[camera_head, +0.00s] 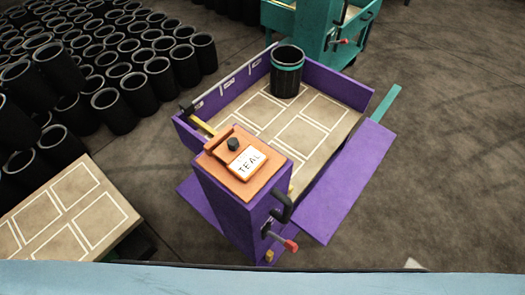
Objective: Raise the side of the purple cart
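The purple cart (320,82) stands in the middle, with a wooden bed (318,108) marked by white rectangles. Its long right side panel (345,182) hangs folded outward and down, below the bed. The back and left walls stand upright. A teal bar (385,104) sticks out beyond the far end of the lowered panel. A purple post at the near end carries an orange top with a "TEAL" card (246,162), a black handle (283,208) and a red-tipped lever (285,243). Neither of my grippers is in view.
One black sleeve with a teal band (287,72) stands at the bed's back. Many black sleeves (110,105) crowd the floor at left. A marked wooden board (72,210) lies lower left. A teal cart (310,30) stands behind. The floor (450,170) at right is clear.

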